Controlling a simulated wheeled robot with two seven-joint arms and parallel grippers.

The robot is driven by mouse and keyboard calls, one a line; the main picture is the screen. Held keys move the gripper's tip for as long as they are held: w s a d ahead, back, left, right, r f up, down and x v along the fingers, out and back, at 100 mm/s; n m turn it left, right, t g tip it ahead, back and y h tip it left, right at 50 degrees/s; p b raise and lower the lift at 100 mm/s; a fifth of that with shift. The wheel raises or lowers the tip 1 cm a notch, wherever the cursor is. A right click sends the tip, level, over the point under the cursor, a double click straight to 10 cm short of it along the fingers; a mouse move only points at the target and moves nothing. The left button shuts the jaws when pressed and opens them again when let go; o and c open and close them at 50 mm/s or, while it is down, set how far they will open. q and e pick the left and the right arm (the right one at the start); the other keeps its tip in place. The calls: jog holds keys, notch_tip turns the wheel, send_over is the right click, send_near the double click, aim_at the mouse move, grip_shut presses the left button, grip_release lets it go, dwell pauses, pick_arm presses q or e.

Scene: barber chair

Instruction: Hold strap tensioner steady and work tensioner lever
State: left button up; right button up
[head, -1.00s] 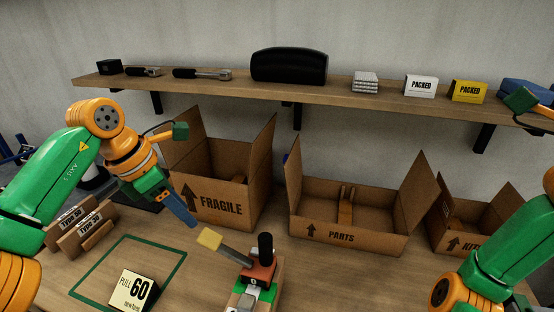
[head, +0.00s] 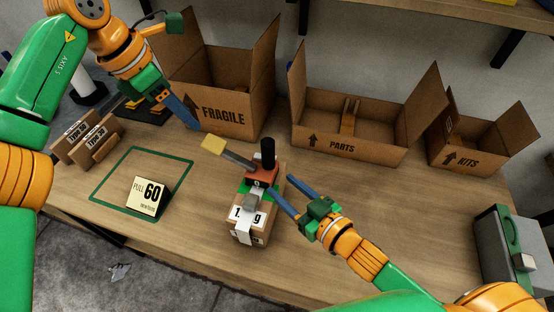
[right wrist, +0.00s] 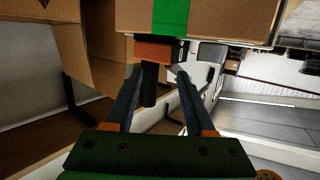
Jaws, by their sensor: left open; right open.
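The strap tensioner (head: 262,177) has a red-brown body, an upright black handle (head: 267,149) and a grey lever (head: 238,159) with a yellow end tilted up to the left. It sits on a small carton (head: 246,239) with a green strap. My right gripper (head: 278,184) is open just right of the tensioner, fingers pointing at it. In the right wrist view the tensioner (right wrist: 157,49) and its handle (right wrist: 149,86) show between the open fingers, without visible grip. My left gripper (head: 194,126) is open and empty above and left of the lever end; its fingers overlap in the head view.
A "PULL 60" sign (head: 147,196) stands inside a green outline at left. Open cartons marked FRAGILE (head: 222,117), PARTS (head: 341,146) and KITS (head: 468,160) line the back. A grey machine (head: 508,248) stands at right. The table right of my right gripper is clear.

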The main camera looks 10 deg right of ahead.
aim_at(271, 162)
jog(key=w+t, duration=0.1)
jog(key=w+a+r+m+h, duration=0.1)
jog(key=w+t, duration=0.1)
jog(key=shift+w+a+r+m+t+h, duration=0.15)
jog(key=shift+w+r+m+t+h, duration=0.15)
jog(key=shift+w+r, duration=0.1)
jog(key=shift+w, duration=0.35)
jog(key=shift+t, duration=0.3)
jog(key=x, duration=0.7)
jog(key=shift+w, duration=0.2)
jog(key=shift+s+r, duration=0.1)
jog(key=shift+c, duration=0.2)
grip_shut()
